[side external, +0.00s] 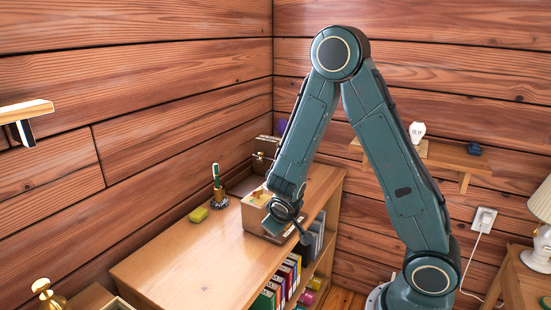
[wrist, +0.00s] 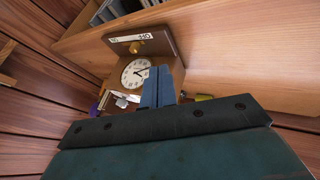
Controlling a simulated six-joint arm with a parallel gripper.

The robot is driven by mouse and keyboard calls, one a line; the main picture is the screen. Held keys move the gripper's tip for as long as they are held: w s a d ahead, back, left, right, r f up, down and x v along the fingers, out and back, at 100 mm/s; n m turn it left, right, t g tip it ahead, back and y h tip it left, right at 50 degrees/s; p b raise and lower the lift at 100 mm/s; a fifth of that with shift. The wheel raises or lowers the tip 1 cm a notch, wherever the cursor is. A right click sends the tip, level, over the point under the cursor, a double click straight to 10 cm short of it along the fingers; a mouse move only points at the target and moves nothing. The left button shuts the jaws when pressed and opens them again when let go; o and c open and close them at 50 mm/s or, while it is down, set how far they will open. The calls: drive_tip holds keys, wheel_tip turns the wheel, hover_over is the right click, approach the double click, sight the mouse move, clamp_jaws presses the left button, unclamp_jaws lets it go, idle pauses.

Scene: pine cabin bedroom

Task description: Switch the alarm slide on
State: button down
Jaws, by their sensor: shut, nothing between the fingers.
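The wooden alarm clock (side external: 256,218) sits near the right end of the cabinet top, partly hidden by my arm in the side view. In the wrist view its round white dial (wrist: 135,73) shows. Beyond the dial, a brass slide knob (wrist: 136,47) sits beside a white label strip (wrist: 128,38) with upside-down lettering. The knob appears nearer the end that seems to read OFF, but the print is small. My gripper (wrist: 165,72) is shut and empty, its blue fingertips beside the dial's right edge in that view. In the side view my gripper (side external: 306,238) is at the clock's right; contact is unclear.
The cabinet top (side external: 180,270) is mostly clear at the front left. A toothbrush holder (side external: 219,198) and a yellow-green block (side external: 198,215) stand left of the clock. Books (side external: 275,290) fill the shelf below. A wall shelf (side external: 440,155) is behind my arm.

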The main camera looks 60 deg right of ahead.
sight(290, 228)
drive_tip(key=x, duration=0.8)
drive_tip(key=shift+d+f, duration=0.2)
drive_tip(key=shift+d, duration=0.25)
drive_tip(key=shift+s+d, duration=0.1)
drive_tip(key=shift+d, duration=1.55)
drive_tip(key=shift+s+d, duration=0.15)
drive_tip(key=shift+d, duration=1.6)
